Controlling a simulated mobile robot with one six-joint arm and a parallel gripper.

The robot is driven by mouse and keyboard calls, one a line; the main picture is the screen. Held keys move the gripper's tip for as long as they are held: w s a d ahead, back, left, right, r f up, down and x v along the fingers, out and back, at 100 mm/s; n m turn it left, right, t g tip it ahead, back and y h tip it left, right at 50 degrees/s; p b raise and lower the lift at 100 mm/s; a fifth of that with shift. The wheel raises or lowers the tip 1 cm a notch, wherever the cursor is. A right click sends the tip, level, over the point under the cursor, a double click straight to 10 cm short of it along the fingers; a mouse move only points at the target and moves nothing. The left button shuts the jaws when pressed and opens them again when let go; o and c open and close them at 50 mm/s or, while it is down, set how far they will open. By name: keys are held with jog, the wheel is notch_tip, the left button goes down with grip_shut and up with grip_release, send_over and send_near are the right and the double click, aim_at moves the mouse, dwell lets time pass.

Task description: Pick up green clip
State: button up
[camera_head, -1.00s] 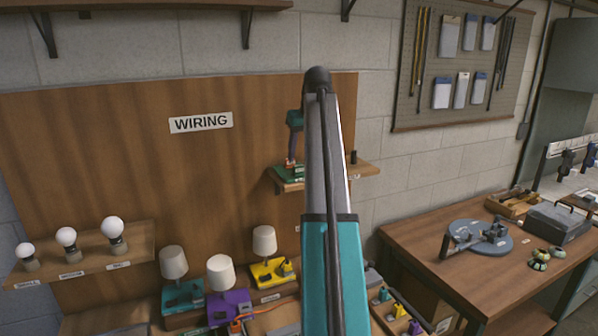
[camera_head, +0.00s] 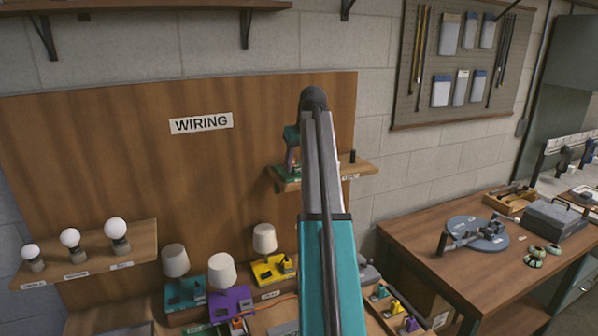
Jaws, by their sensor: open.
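A small green clip (camera_head: 381,291) appears to stand on a wooden tray at the lower right of my arm, in a row with a yellow clip (camera_head: 396,306) and a purple clip (camera_head: 411,323). It is small in the picture, and its exact shape is hard to tell. My arm rises through the middle of the view and covers part of the bench. My gripper is not in view, so its place relative to the green clip cannot be seen.
Lamps with teal, purple and yellow bases (camera_head: 268,268) stand left of my arm. Bulbs (camera_head: 115,229) stand on a left shelf. A small shelf (camera_head: 358,168) with a teal tool (camera_head: 292,137) is behind my arm. A wooden table (camera_head: 410,232) stands at the right.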

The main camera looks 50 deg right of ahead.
aim_at(299, 166)
jog(key=shift+c, duration=0.4)
jog(key=c, duration=1)
jog(key=shift+r, duration=0.1)
jog(key=shift+c, duration=0.2)
jog(key=shift+r+b, duration=1.3)
jog(key=shift+r, duration=0.35)
jog(key=shift+s+a+b, duration=0.25)
jog(key=shift+s+b, duration=0.05)
jog(key=shift+s, duration=0.5)
jog(key=s+a+b, duration=0.2)
jog(key=s, duration=0.5)
jog(key=s+a+r+b, duration=0.1)
jog(key=s+a+b, duration=0.1)
jog(key=s, duration=0.4)
jog(key=shift+s+r+b, duration=0.25)
jog(key=shift+s+b, duration=0.15)
jog(key=shift+b, duration=0.2)
